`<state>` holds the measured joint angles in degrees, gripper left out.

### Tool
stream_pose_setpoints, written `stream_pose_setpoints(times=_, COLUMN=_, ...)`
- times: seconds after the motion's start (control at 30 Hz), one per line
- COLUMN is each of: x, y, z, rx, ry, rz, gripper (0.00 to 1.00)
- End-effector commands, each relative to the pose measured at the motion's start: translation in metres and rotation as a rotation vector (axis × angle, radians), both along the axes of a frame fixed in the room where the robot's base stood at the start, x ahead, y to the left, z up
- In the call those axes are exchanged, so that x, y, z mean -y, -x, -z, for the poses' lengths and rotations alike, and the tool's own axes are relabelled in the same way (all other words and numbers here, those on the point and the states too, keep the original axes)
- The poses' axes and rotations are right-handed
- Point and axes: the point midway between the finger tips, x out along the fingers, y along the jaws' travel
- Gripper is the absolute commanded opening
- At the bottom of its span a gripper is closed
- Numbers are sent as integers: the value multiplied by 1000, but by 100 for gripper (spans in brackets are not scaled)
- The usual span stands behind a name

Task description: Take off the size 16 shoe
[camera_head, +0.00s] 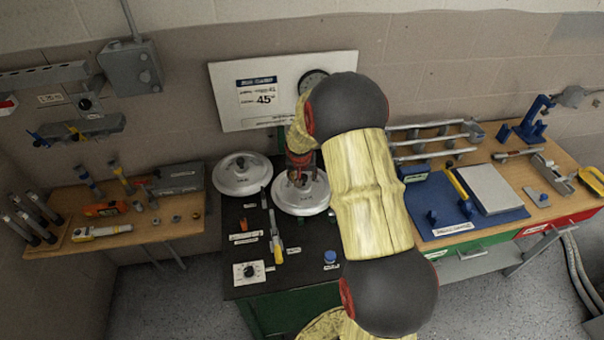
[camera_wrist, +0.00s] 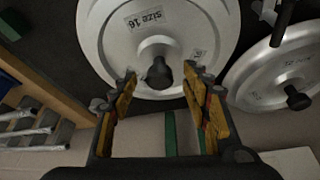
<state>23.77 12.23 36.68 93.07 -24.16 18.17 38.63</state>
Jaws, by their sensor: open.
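The size 16 shoe (camera_wrist: 112,35) is a pale grey metal disc with a black knob (camera_wrist: 159,74) at its centre, its "size 16" label readable in the wrist view. In the head view this shoe (camera_head: 301,205) sits on the dark bench top, partly hidden by my gripper (camera_head: 299,171). My gripper (camera_wrist: 163,82) is open, its yellow-padded fingers apart on either side of the knob. Whether they touch it, I cannot tell. A second shoe with a black knob lies beside it, at right in the wrist view (camera_wrist: 262,82) and at left in the head view (camera_head: 232,181).
A control box with a dial (camera_head: 248,272), a yellow-handled tool (camera_head: 277,235) and a blue knob (camera_head: 330,257) are on the dark bench (camera_head: 300,262). A white board (camera_head: 230,100) stands behind. Side tables with tools flank the bench.

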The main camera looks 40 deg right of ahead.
Motion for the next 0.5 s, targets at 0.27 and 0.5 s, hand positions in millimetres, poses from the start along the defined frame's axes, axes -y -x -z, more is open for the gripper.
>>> stream_pose_setpoints(times=0.27, x=4, y=-5, z=15, rx=0, ry=0, rz=-1, gripper=48)
stream_pose_setpoints(times=0.5, x=4, y=-4, z=15, rx=0, ry=0, rz=-1, gripper=46)
